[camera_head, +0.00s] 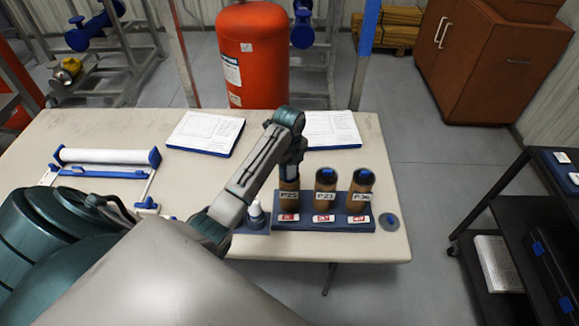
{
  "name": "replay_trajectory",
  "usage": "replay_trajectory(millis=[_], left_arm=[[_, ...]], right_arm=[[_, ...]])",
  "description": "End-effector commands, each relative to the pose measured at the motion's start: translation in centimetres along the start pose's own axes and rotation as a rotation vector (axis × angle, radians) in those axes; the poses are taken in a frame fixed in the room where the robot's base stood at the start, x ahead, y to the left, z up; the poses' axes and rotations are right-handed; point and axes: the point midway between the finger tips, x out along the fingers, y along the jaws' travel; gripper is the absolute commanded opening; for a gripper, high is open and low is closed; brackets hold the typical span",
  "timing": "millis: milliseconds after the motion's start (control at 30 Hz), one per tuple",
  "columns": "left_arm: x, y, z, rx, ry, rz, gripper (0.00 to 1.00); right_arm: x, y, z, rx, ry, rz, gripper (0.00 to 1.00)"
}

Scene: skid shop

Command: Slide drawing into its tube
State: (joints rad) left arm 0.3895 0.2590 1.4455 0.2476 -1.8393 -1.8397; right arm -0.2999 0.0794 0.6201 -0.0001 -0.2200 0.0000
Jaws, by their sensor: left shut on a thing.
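My left gripper (291,171) reaches down onto the top of the left brown tube, labelled P25 (289,195). It is shut on what appears to be that tube's blue cap, mostly hidden by the fingers. The middle tube, P21 (325,189), and the right tube, labelled roughly P36 (360,190), show blue tops. All three stand upright in a dark blue rack (333,222) with red-and-white tags. A white rolled drawing (108,156) lies across a blue-ended holder (100,172) at the table's left. My right gripper is not in view.
Two printed sheets (205,132) (332,128) lie at the table's back. A red cylinder (253,55) stands behind the beige table (200,177).

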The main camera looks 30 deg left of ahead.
Motion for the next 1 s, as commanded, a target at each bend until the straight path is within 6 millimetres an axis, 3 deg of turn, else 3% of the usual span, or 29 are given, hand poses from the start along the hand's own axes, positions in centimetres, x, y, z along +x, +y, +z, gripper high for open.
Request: replay_trajectory(millis=[933, 967, 1000], left_arm=[[0.81, 0.01, -0.01, 0.000, 0.000, 0.001, 0.14], [0.81, 0.00, -0.01, 0.000, 0.000, 0.001, 0.44], [0.81, 0.01, -0.01, 0.000, 0.000, 0.001, 0.52]], right_arm=[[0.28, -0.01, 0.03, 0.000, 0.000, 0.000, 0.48], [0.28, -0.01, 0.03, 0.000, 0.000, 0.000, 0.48], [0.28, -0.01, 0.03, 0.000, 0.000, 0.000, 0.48]])
